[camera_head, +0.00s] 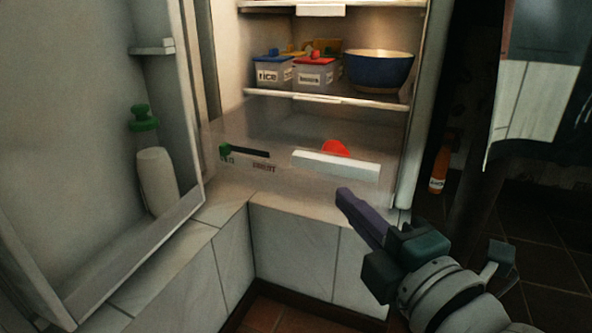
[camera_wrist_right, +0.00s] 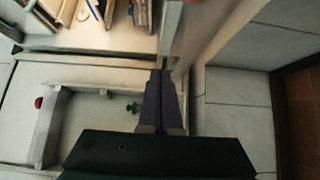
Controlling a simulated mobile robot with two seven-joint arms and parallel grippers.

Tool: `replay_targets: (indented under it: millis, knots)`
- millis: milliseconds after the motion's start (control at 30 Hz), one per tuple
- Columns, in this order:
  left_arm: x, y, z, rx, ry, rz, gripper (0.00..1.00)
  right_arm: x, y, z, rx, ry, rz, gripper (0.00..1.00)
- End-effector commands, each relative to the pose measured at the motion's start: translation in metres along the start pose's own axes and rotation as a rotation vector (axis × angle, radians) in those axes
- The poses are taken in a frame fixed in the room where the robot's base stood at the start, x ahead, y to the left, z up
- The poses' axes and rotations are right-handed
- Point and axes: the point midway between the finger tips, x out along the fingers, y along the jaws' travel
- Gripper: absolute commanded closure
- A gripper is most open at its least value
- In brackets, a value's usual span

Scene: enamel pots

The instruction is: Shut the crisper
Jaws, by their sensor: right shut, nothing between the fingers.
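The crisper (camera_head: 318,182) is a clear drawer at the bottom of the open fridge, pulled out forward of the shelf above. Its front carries a white handle bar (camera_head: 335,164) and a partly readable label. A red item (camera_head: 335,148) and a green item (camera_head: 225,152) show in or through it. In the right wrist view the white bar (camera_wrist_right: 50,125) and green item (camera_wrist_right: 132,108) lie left of the fingers. My right gripper (camera_head: 343,193) is shut and empty, in front of the drawer's lower right; I cannot tell if it touches. My left gripper is not in view.
The fridge door (camera_head: 100,170) stands open at left, with a white bottle (camera_head: 157,180) in it. The shelf above holds a blue bowl (camera_head: 378,70) and several labelled boxes. An orange bottle (camera_head: 441,165) stands outside at right. Tiled blocks lie below the fridge.

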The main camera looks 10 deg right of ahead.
Motion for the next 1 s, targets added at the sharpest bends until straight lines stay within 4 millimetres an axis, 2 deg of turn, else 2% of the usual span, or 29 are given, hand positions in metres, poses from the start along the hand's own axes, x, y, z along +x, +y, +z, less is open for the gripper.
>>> replay_targets:
  millis: [33,200,400,600,1000]
  knots:
    - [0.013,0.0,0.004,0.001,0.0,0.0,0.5,0.012,-0.006,0.0,0.0,0.001,0.005,1.0]
    - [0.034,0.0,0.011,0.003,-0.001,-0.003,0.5,0.046,-0.006,0.001,0.0,0.001,0.004,1.0]
    - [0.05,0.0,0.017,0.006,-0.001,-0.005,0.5,0.063,-0.004,0.022,-0.002,0.001,0.001,1.0]
    - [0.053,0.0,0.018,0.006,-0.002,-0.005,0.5,0.069,-0.001,0.028,0.001,0.0,-0.002,1.0]
    - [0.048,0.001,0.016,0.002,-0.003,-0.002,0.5,0.066,0.001,0.033,0.0,-0.001,-0.002,1.0]
